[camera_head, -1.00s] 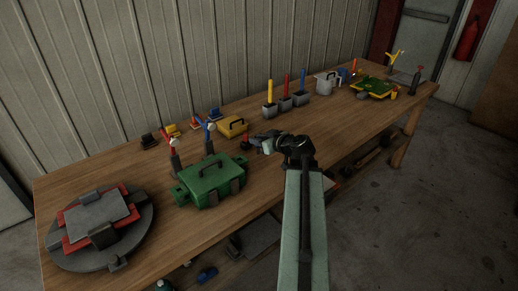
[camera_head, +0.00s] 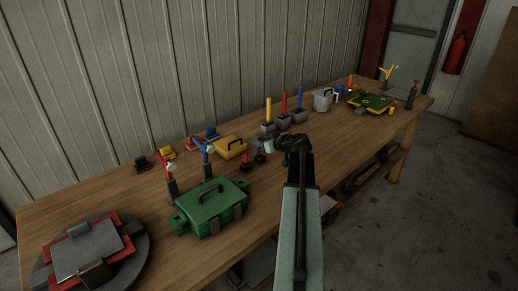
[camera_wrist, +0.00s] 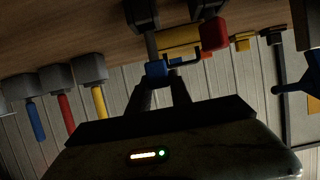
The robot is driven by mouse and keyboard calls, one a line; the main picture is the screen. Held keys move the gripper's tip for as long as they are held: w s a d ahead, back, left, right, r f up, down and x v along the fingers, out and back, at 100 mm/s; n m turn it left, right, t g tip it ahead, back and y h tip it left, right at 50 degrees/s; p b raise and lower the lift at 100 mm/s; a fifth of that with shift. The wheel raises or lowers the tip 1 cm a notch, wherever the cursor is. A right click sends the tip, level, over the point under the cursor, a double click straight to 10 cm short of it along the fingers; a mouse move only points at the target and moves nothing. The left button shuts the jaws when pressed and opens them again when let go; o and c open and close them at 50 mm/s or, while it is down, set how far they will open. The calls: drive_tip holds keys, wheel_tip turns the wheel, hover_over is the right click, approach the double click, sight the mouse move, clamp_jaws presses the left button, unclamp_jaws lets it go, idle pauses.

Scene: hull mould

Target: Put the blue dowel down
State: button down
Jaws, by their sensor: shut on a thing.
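A blue dowel (camera_head: 300,97) stands upright in the right one of three grey blocks; it also shows in the wrist view (camera_wrist: 36,122), upside down there. My gripper (camera_head: 270,146) is low over the table, in front of these blocks and apart from them. In the wrist view my gripper (camera_wrist: 160,78) has its fingers at a small blue knob (camera_wrist: 157,69) on a dark stem. The stem runs to a dark stand (camera_wrist: 140,12). In the head view the blue knob is hidden.
A red knob (camera_head: 245,157) on a similar stand is just left of my gripper. Yellow (camera_head: 268,108) and red (camera_head: 285,102) dowels stand in grey blocks behind. A green case (camera_head: 210,207) and a yellow case (camera_head: 231,146) lie left. Bare table lies in front.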

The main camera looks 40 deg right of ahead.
wheel_tip(320, 180, down, 3)
drive_tip(key=shift+s+d+f+b, duration=0.1)
drive_tip(key=shift+f+b, duration=0.1)
drive_tip(key=shift+b, duration=1.05)
drive_tip(key=shift+r, duration=0.2)
drive_tip(key=shift+f, duration=0.15)
drive_tip(key=c, duration=1.2)
unclamp_jaws()
drive_tip(key=shift+o, duration=0.2)
